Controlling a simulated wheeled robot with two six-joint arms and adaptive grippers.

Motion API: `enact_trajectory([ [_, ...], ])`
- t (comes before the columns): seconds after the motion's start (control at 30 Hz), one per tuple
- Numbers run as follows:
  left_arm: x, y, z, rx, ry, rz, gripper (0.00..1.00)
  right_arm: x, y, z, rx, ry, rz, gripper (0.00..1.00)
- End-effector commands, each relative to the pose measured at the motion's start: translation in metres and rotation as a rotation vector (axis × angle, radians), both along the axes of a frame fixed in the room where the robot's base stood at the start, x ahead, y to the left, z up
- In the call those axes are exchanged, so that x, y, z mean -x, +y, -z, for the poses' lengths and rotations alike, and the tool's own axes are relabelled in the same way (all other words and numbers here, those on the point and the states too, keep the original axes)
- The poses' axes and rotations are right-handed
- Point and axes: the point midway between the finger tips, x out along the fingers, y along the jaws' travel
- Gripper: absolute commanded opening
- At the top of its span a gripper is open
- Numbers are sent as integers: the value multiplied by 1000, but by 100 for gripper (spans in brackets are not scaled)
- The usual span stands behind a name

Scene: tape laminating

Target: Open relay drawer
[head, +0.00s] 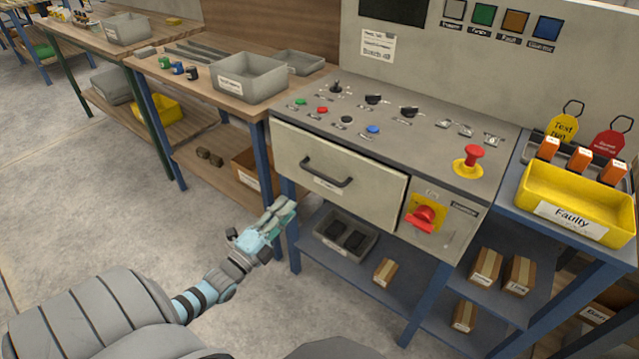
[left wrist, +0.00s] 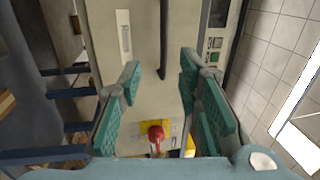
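The relay drawer (head: 375,190) is a pale beige front in the console, with a black bar handle (head: 327,172). The drawer looks shut or nearly so; I cannot tell exactly. My left gripper (head: 281,208) is in front of the drawer's lower left side, below and left of the handle, apart from it. In the left wrist view, my left gripper (left wrist: 160,68) has its teal fingers spread with nothing between them. The dark handle (left wrist: 163,40) shows ahead, between and beyond the fingertips. My right gripper is not in view.
A red rotary switch (head: 424,217) on a yellow plate is right of the drawer. A red emergency button (head: 469,160) and several knobs are on the console top. A lower shelf (head: 345,267) holds a grey tray and boxes. The floor in front is clear.

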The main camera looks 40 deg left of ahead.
Motion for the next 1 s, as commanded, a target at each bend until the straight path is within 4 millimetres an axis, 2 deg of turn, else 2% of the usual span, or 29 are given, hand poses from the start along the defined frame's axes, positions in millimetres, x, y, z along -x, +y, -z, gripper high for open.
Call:
enact_trajectory([
  [0.17, -30, 1, -11, -16, -21, -1, 31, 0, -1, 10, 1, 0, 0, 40],
  [0.4, -98, 3, -20, -14, -18, -4, 31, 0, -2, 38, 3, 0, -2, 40],
  [0.5, -118, 4, -24, -14, -15, -5, 31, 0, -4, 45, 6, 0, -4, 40],
  [0.7, -136, 4, -30, -14, -11, -5, 31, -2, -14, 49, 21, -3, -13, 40],
  [0.97, -138, 5, -31, -13, -10, -4, 31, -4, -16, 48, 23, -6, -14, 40],
  [1.0, -138, 5, -31, -13, -10, -4, 26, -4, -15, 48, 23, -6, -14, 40],
])
